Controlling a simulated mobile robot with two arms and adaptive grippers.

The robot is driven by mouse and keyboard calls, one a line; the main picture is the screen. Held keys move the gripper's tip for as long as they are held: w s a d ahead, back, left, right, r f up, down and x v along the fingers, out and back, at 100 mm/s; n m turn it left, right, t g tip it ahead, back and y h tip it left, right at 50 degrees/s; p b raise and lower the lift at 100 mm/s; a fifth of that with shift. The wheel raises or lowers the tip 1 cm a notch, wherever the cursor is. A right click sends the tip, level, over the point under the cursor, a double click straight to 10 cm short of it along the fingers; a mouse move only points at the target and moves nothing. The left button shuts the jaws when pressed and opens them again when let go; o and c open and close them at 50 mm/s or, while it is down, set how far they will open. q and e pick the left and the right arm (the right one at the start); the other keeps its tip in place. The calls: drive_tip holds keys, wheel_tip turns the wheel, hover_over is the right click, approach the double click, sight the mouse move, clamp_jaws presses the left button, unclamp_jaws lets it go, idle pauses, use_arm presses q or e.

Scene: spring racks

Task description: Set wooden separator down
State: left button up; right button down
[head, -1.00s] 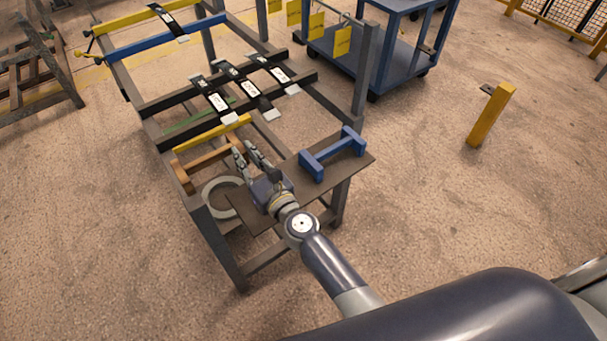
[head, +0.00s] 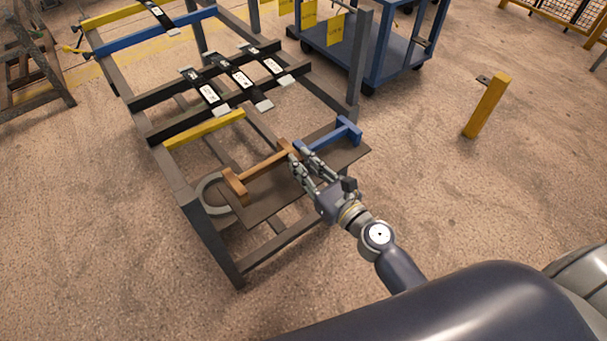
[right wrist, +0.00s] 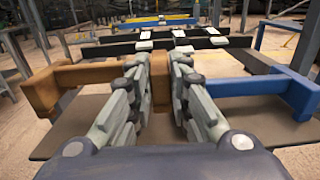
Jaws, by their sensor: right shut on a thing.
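The wooden separator (head: 262,167), an orange-brown bar with a block at each end, is over the dark shelf board at the rack's near end. My right gripper (head: 297,153) is shut on its right end block, which shows between the fingers in the right wrist view (right wrist: 160,88). The left block overhangs the shelf's left side, above a pale ring. I cannot tell whether the separator touches the shelf (head: 262,203). The blue separator (head: 332,136) is just right of the fingers, partly hidden by them in the head view. My left gripper is not in view.
A yellow bar (head: 205,130) and dark crossbars with several black labelled straps lie on the grey rack just beyond. A rack post (head: 358,62) rises at the right. A blue cart (head: 385,60) and yellow bollard (head: 487,106) stand on open floor.

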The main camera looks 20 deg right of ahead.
drive_tip(key=shift+f+b, duration=1.15)
drive_tip(key=shift+f, duration=0.5)
drive_tip(key=shift+f, duration=0.25)
drive_tip(key=c, duration=1.8)
unclamp_jaws()
drive_tip(key=shift+r, duration=0.1)
